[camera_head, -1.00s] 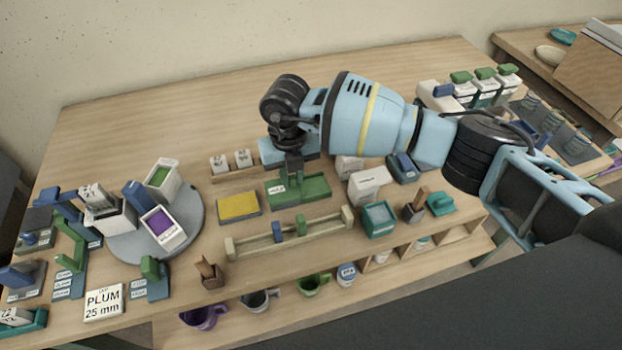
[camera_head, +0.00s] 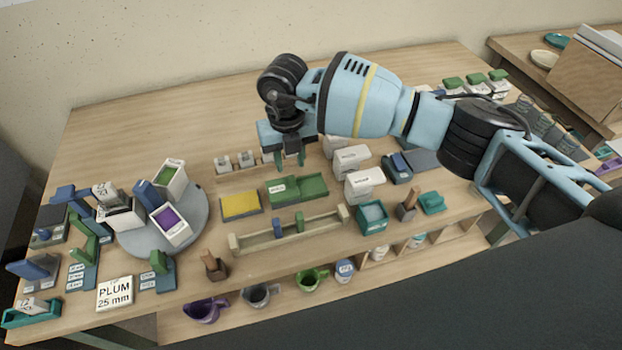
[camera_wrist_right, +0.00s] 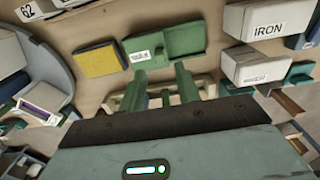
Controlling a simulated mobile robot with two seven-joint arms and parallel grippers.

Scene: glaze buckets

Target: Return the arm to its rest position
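My right arm (camera_head: 365,100) reaches in from the right over the workbench (camera_head: 150,120). My right gripper (camera_head: 290,159) hangs above the bench, behind a green tray-like block (camera_head: 297,188). In the wrist view the two green fingers of the right gripper (camera_wrist_right: 162,82) stand apart with nothing between them. The green block (camera_wrist_right: 165,44) with a white label lies beyond the fingertips there. My left gripper is not in view.
A grey turntable (camera_head: 195,225) with labelled buckets stands at the left. A yellow pad (camera_head: 240,205), a low wooden rail (camera_head: 290,231) and white boxes (camera_head: 363,183) surround the gripper. Mugs sit on the shelf below. The bench's back left is clear.

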